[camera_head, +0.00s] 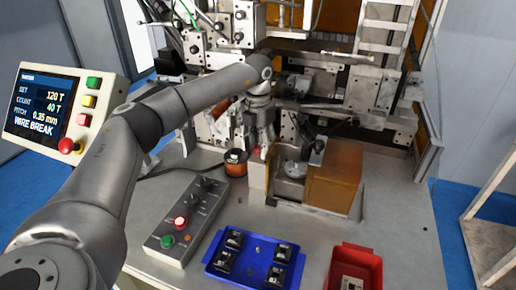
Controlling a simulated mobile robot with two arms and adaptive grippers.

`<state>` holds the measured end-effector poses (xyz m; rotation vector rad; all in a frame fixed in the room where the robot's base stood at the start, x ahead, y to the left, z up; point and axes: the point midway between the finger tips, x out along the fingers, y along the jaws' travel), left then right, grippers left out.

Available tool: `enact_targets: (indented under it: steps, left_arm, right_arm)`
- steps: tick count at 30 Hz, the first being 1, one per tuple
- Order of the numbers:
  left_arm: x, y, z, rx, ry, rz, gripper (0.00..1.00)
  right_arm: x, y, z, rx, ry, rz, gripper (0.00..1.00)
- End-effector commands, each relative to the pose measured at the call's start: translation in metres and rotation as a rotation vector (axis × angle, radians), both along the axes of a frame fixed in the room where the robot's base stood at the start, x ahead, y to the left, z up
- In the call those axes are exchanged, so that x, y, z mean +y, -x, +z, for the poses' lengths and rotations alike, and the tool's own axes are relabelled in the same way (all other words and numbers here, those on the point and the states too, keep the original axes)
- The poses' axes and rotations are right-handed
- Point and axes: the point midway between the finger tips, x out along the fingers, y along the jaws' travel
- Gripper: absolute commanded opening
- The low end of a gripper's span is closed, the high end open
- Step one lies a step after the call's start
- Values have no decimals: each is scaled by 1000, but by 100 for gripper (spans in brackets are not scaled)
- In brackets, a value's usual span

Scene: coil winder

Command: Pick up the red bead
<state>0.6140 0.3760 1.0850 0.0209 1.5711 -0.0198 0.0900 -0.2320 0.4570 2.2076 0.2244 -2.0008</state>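A small red bead (257,151) shows at the top of a pale upright block (257,176), in front of the coil winder. My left arm reaches in from the left, and my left gripper (261,141) points down at the bead. Its fingertips are right at the bead and partly cover it. The fingers are small and dark here, so I cannot tell whether they are open or shut on it. My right gripper is not in view.
A copper wire spool (236,168) stands just left of the block, and an orange-brown box (334,182) to the right. In front are a button box (187,222), a blue tray (254,258) with several dark parts and a red bin (357,262). A control panel (66,112) stands left.

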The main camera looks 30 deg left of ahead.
Motion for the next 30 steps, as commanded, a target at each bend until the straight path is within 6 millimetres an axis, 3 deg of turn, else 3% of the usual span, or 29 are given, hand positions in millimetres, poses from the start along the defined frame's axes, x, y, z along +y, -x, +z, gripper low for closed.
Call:
enact_targets:
  steps: [1, 8, 22, 30]
  left_arm:
    - [0, 0, 0, 0, 0, 0, 41]
    - [0, 0, 0, 0, 0, 0, 13]
    - [0, -1, 5, -2, 1, 0, 12]
    - [-6, 2, 37, -5, 2, -4, 12]
  right_arm:
    - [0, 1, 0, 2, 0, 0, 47]
    - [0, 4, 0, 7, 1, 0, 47]
    - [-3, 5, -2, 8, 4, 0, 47]
    - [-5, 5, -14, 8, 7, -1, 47]
